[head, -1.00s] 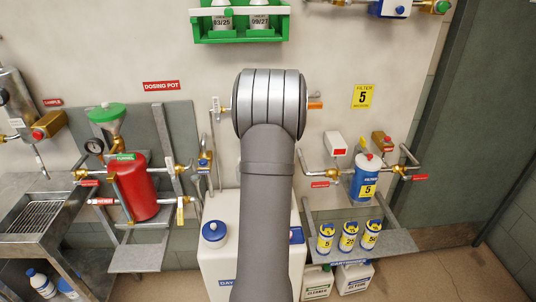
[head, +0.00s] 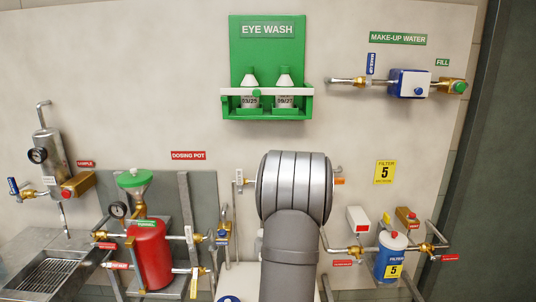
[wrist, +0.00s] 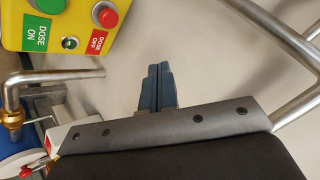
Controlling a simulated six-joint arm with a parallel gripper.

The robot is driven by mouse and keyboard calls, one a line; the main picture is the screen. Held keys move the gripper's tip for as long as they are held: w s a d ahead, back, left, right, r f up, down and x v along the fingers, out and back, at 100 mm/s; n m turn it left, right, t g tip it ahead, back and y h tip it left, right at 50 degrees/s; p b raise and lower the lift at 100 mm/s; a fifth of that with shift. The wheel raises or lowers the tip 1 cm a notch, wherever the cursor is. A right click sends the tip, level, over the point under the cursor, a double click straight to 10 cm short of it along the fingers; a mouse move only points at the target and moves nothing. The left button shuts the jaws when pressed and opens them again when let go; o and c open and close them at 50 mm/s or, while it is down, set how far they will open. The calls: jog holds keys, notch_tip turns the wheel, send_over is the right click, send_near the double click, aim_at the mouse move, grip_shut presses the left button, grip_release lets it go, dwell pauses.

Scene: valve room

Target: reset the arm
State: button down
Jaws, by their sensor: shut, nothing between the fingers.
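My gripper (wrist: 158,72) shows in the wrist view as two dark blue fingers pressed together, with nothing between them. A pale wall lies beyond the fingertips, and they appear to touch nothing. In the head view my arm rises from the bottom edge, right of the middle, in front of the wall. Its rounded silver joint hides the gripper there.
In the wrist view a yellow control box (wrist: 60,24) with dose buttons is at upper left. A metal pipe (wrist: 293,107) runs along the right. The head view shows the red dosing pot (head: 151,254), blue-white filter (head: 390,256) and eye wash station (head: 267,60).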

jog(key=shift+r, duration=0.5)
notch_tip(320, 180, down, 6)
jog(key=shift+r, duration=0.15)
notch_tip(320, 180, up, 6)
jog(key=s+d+r+m+h, duration=0.1)
jog(key=s+d+r, duration=0.15)
jog(key=s, duration=0.75)
jog(key=s+d+r+h, duration=0.2)
jog(key=s+d, duration=0.2)
jog(key=s, duration=0.6)
jog(key=s+d+r+m+h, duration=0.1)
jog(key=s+d+r, duration=0.15)
jog(key=s, duration=0.75)
jog(key=s+a+f+n+g, duration=0.1)
jog(key=s+a+f, duration=0.2)
jog(key=s, duration=0.6)
jog(key=s+a+f+n+g, duration=0.1)
jog(key=s+a+f+n, duration=0.1)
jog(key=s, duration=0.7)
jog(key=s+a+f+n+g, duration=0.2)
jog(key=s+a+f, duration=0.2)
jog(key=s, duration=0.5)
jog(key=shift+s+a+f+y, duration=0.15)
jog(key=shift+a+f+y, duration=0.2)
jog(key=shift+f, duration=0.25)
